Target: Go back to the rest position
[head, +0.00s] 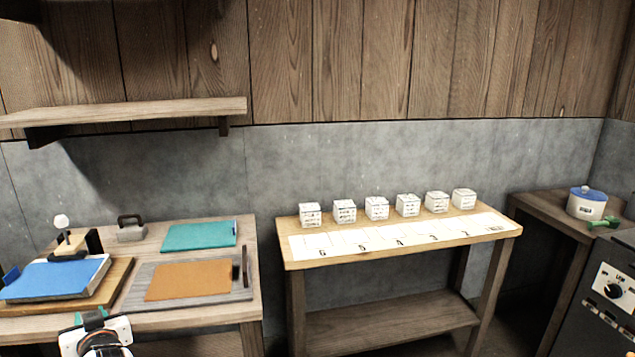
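My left gripper (92,316) shows at the bottom left of the head view, in front of the left table (190,319). Its white and dark wrist is cut off by the lower picture edge. Small teal parts show at its tip, but whether the fingers are open or shut cannot be made out. I see nothing held in it.
The left table holds a blue-covered block (55,278), a teal sheet (198,237), a brown sheet (188,281) and a grey weight (131,229). Several white cubes (377,208) stand on the middle table (300,262). A blue-lidded pot (587,204) stands at right. A shelf (130,112) hangs upper left.

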